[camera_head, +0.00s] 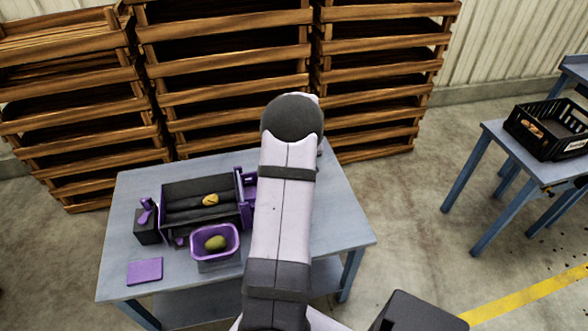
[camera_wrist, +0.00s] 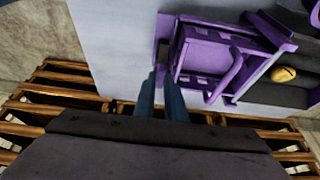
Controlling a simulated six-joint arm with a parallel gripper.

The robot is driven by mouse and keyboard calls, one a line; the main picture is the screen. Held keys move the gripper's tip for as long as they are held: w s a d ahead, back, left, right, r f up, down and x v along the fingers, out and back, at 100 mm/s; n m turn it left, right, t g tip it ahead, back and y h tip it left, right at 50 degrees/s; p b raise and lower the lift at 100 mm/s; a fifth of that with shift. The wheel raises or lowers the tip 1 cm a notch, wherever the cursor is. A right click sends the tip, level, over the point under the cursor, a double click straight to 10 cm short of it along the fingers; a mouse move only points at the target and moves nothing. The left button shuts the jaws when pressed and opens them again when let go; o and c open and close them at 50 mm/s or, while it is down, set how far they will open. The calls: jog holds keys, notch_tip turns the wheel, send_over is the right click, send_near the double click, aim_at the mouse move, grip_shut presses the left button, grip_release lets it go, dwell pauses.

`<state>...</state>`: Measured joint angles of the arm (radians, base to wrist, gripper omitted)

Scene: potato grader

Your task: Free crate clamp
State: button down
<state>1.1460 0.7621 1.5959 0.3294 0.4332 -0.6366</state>
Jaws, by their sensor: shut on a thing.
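In the wrist view my gripper (camera_wrist: 160,75) points at the edge of a purple frame (camera_wrist: 205,55) with a curved handle-like bar (camera_wrist: 228,80). Its blue-grey fingers are close together, shut on a thin purple piece at the frame's side; the contact itself is hard to see. I cannot tell for certain which purple part is the clamp. In the head view my arm hides the gripper and part of this purple structure (camera_head: 246,190). A small purple crate (camera_head: 233,232) with a potato (camera_head: 215,243) in it stands at the table's front.
The blue-grey table (camera_head: 200,278) bears a black trough (camera_head: 180,192) with a yellow potato (camera_head: 210,199), a dark box (camera_head: 146,230) with a purple top piece and a flat purple plate (camera_head: 145,270). Wooden crates (camera_head: 225,50) stack behind. A black crate (camera_head: 565,148) stands on another table at right.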

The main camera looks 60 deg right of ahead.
dwell(0.4)
jog(key=c, duration=1.8)
grip_release()
jog(key=shift+s+a+r, duration=0.15)
jog(key=shift+s+r, duration=0.05)
jog(key=shift+r, duration=0.4)
jog(key=b+v, duration=0.1)
jog(key=v, duration=0.5)
jog(key=shift+a, duration=0.1)
